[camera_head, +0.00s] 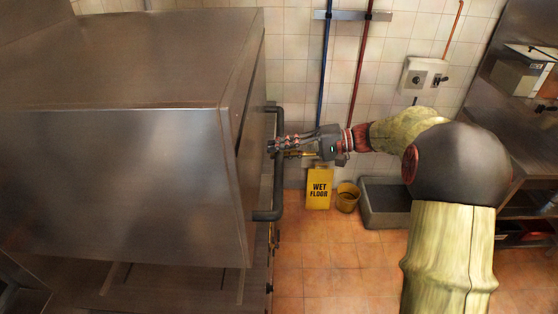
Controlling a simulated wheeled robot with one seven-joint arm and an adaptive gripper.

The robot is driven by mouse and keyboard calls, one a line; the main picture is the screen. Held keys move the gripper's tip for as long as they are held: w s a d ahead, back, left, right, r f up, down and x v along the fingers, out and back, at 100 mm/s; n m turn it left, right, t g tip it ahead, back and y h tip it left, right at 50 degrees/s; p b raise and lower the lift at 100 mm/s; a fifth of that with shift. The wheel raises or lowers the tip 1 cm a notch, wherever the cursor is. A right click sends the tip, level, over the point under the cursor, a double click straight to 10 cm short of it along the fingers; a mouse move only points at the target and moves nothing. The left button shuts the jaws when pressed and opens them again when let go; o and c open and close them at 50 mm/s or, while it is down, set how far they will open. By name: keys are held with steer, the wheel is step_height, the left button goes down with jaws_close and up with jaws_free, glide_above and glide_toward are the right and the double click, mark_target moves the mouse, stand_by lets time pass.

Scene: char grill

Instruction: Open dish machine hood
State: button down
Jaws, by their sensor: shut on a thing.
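The dish machine hood (130,180) is a large brushed-metal box filling the left of the head view. Its dark bar handle (265,214) stands out from the hood's right side. My gripper (276,146) is at the handle's upright middle stretch, with its fingers closed around or against it. The exact finger contact is small and partly hidden. A gap with metal surfaces shows below the hood's lower edge.
A yellow wet floor sign (319,188) and a yellow bucket (347,197) stand by the tiled wall. A grey floor basin (384,206) is beside them. Metal shelving (520,150) is at right. Orange tile floor (335,265) is clear in front.

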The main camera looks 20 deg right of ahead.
steer(key=shift+r, duration=0.7)
steer(key=c, duration=1.7)
jaws_free()
steer(key=v, duration=1.2)
